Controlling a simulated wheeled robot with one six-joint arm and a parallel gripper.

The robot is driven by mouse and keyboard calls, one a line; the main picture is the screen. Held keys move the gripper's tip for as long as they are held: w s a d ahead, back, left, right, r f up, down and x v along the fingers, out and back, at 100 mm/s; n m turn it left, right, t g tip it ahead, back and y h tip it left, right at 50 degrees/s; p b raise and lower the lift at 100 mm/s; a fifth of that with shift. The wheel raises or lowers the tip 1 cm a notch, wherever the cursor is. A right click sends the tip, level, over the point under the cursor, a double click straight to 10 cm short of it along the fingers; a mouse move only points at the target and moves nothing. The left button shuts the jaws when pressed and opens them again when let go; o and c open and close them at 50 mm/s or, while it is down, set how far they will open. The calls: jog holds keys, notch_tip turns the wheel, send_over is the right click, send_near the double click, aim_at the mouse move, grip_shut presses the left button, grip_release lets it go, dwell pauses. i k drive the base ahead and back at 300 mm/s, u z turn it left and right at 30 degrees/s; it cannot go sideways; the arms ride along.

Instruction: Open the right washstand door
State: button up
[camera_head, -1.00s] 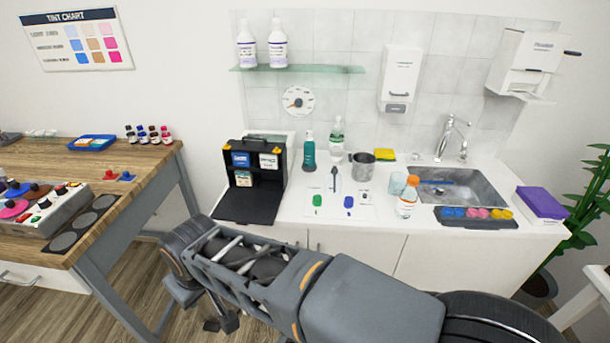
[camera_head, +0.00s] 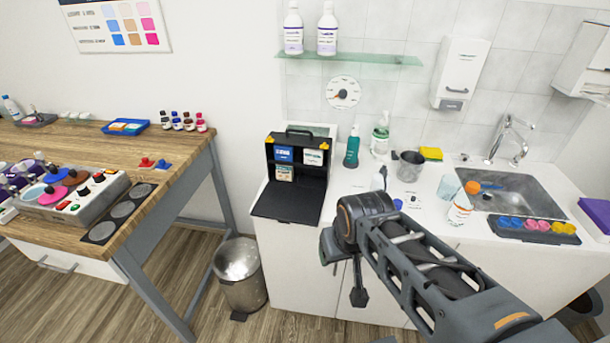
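The washstand (camera_head: 262,228) is a white cabinet with a counter and sink, standing against the tiled wall. Its right door (camera_head: 378,306) is a plain white front, partly hidden by my arm, and looks closed. The left door (camera_head: 290,285) beside it also looks closed. The handles near the seam between them are mostly hidden behind my arm's end. My gripper (camera_head: 345,276) hangs in front of the doors near that seam, pointing down. Whether it touches anything, and how far its fingers are apart, I cannot tell.
A metal pedal bin (camera_head: 239,275) stands on the floor left of the washstand. A wooden workbench (camera_head: 135,225) with grey legs is at the left. An open black case (camera_head: 290,204), bottles and a steel cup (camera_head: 409,166) stand on the counter near my arm.

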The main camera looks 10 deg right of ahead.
aim_at(383, 308)
jog(key=z, duration=1.1)
jog(key=k, duration=0.8)
jog(key=u, duration=1.2)
